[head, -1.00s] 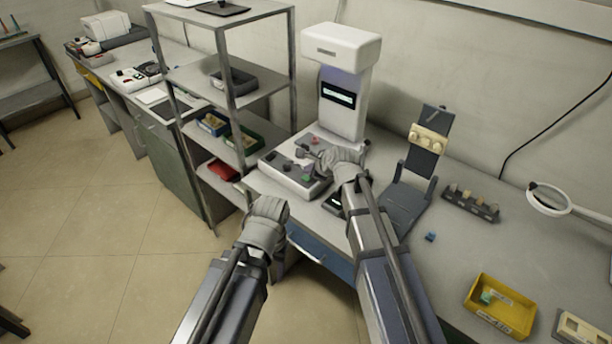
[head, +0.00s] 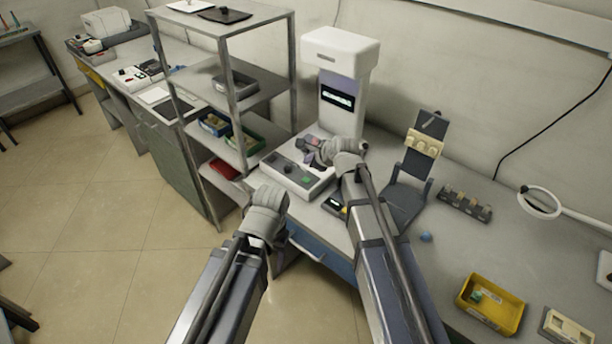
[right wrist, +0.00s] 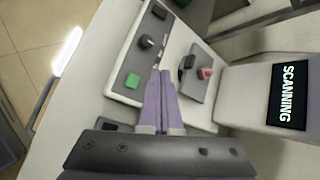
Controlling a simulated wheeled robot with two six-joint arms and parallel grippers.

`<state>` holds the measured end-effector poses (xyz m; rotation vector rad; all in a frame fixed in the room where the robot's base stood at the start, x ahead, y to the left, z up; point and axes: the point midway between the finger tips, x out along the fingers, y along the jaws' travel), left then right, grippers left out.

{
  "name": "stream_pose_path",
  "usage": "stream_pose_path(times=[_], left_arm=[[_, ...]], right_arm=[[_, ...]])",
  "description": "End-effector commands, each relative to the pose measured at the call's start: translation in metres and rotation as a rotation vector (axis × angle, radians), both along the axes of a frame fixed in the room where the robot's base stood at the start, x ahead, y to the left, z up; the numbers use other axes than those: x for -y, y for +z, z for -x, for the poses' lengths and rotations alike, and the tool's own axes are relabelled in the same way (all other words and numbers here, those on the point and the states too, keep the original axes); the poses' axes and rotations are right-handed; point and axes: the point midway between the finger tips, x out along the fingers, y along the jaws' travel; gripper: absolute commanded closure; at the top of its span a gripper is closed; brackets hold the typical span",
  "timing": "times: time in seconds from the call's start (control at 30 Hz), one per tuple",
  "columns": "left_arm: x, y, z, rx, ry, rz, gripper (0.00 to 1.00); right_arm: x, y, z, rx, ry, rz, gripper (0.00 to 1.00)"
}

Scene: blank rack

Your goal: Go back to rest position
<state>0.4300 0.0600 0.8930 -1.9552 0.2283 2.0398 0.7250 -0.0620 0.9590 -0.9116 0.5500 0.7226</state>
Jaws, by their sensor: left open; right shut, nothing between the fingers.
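My right gripper (head: 318,150) is over the panel of a white scanner (head: 345,50). In the right wrist view its two purple fingers (right wrist: 160,82) are shut together and empty. They point between a green button (right wrist: 132,81) and a grey block with a red button (right wrist: 205,73). I cannot tell whether the fingertips touch the panel. The scanner's screen (right wrist: 289,95) reads SCANNING. My left gripper (head: 268,198) is lower, in front of the bench edge. It is open and apart from everything, its fingers mostly hidden behind the wrist.
A metal shelf rack (head: 240,110) stands just left of the scanner. Right of my right arm are a dark stand with a cream part (head: 425,142), a small rack (head: 465,205), a blue piece (head: 426,237) and a yellow bin (head: 490,304). The floor at left is open.

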Motion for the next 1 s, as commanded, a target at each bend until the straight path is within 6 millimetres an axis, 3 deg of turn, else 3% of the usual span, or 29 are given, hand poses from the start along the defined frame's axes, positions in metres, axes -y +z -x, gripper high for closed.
stream_pose_path(times=[0.63, 0.77, 1.0], left_arm=[[0.0, -0.001, 0.0, 0.0, 0.0, 0.0, 0.42], [0.0, -0.001, 0.0, 0.0, 0.0, 0.0, 0.42], [0.0, -0.001, 0.0, 0.0, 0.0, 0.0, 0.42]], right_arm=[[-0.003, -0.004, 0.007, -0.003, 0.036, 0.031, 1.0], [-0.015, -0.017, 0.04, -0.014, 0.229, 0.196, 1.0], [-0.031, -0.051, 0.144, -0.056, 0.905, 0.654, 1.0]])
